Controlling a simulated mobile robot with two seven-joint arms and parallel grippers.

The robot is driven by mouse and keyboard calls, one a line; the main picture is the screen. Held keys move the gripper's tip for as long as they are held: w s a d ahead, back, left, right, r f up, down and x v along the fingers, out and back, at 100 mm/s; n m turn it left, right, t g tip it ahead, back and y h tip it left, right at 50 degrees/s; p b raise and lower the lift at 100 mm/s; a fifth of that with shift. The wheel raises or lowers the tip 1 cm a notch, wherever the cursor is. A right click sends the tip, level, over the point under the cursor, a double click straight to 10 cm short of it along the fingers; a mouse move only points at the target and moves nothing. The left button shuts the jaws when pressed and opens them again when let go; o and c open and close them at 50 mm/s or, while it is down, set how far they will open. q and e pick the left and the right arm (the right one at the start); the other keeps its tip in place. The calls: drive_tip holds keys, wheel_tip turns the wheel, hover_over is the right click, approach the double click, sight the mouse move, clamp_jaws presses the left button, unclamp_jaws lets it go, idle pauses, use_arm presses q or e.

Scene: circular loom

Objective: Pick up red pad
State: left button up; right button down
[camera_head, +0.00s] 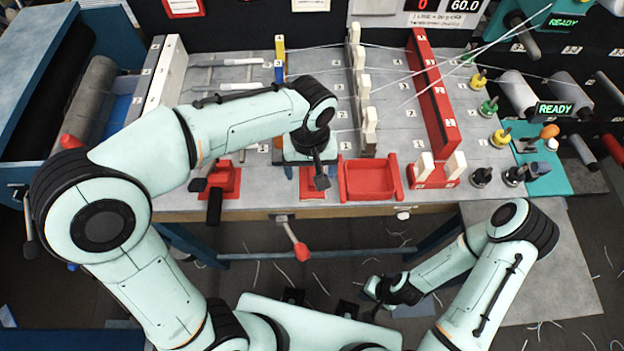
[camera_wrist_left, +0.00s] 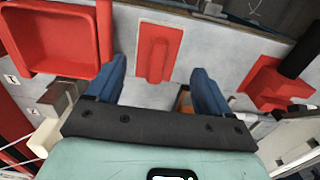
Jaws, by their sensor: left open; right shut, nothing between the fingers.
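The red pad (camera_head: 308,191) lies flat on the grey worktop near its front edge, partly hidden by my left gripper in the head view. In the left wrist view the red pad (camera_wrist_left: 158,53) shows whole, a rectangle with a raised strip along its middle. My left gripper (camera_head: 320,181) points down over the pad. Its two blue fingers (camera_wrist_left: 159,76) are open, one to each side of the pad in the left wrist view, with nothing between them. The exact height above the pad is hard to tell. My right gripper (camera_head: 376,298) is shut and empty, low in front of the table.
A red tray (camera_head: 370,195) stands just right of the pad. A red holder with a black handle (camera_head: 223,183) stands to the left. A red-ended lever (camera_head: 300,248) hangs below the front edge. White upright posts (camera_head: 367,125) stand behind. Some bare worktop lies between the holder and pad.

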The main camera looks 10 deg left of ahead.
use_arm(q)
drive_tip(key=f, duration=0.5)
drive_tip(key=shift+w+f, duration=0.15)
drive_tip(key=shift+w, duration=0.15)
use_arm(e)
drive_tip(key=shift+f, duration=0.1)
use_arm(q)
drive_tip(key=shift+d, duration=0.1)
drive_tip(key=c, duration=0.8)
drive_tip(key=shift+c, duration=0.2)
drive_tip(key=shift+r, duration=0.2)
